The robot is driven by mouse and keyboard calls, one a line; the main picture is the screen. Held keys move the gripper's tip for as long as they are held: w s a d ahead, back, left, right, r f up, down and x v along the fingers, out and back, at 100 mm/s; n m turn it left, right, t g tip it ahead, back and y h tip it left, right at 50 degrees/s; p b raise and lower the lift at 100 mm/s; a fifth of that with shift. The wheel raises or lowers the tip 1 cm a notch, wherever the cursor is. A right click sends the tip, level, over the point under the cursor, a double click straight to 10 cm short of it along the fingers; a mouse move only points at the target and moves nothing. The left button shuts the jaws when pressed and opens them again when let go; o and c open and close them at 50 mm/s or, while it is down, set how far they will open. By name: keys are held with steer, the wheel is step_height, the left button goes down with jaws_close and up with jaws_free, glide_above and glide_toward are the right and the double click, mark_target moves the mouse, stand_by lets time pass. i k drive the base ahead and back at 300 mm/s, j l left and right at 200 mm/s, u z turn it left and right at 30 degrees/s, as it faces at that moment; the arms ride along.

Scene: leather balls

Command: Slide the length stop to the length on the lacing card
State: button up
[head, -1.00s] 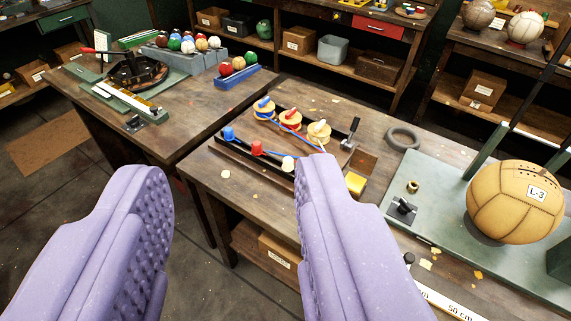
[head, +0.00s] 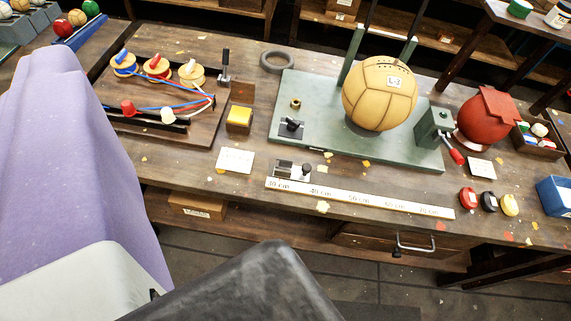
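The length stop (head: 293,171) is a small grey block with a black knob. It sits at the upper edge of the white centimetre scale (head: 375,201), at the scale's left end between the 30 cm and 40 cm marks. A white card (head: 235,161), possibly the lacing card, lies left of the stop; its writing is too small to read. A tan leather ball (head: 380,93) labelled L-3 rests on a green plate.
A board with spools and cords (head: 165,100) stands left of the green plate (head: 300,88). A red ball (head: 487,115), several coloured tins (head: 489,202) and a blue box (head: 554,196) are at the right. A drawer handle (head: 413,246) juts below the bench edge.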

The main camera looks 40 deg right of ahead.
mark_target(284, 168)
steer(key=z, duration=0.5)
steer(key=k+z, duration=0.2)
steer(key=z, duration=0.15)
